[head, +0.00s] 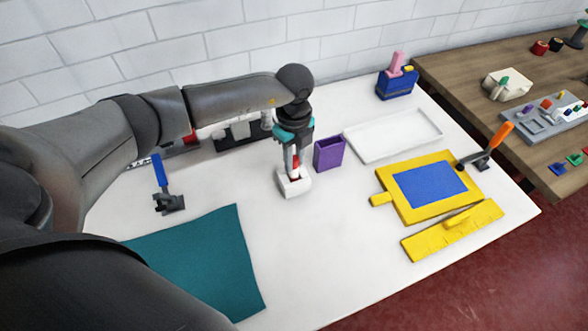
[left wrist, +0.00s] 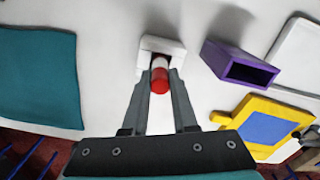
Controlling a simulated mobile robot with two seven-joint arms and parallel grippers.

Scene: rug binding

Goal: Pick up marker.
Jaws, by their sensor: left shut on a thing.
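The marker (left wrist: 159,80) has a red end and a whitish body. It stands upright in a small white block (head: 293,186) on the white table; the block also shows in the left wrist view (left wrist: 150,44). My left gripper (head: 294,157) points down from above, its two fingers shut on the marker just above the block. In the head view the fingers hide much of the marker. I cannot tell whether the marker is lifted at all from the block. My right gripper is not in view.
A purple open box (head: 328,153) stands close right of the block. A white tray (head: 394,135), a yellow frame with a blue panel (head: 405,207) and a yellow ruler-like piece (head: 420,246) lie further right. A teal mat (head: 205,262) lies at front left, a blue-handled tool (head: 160,172) behind it.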

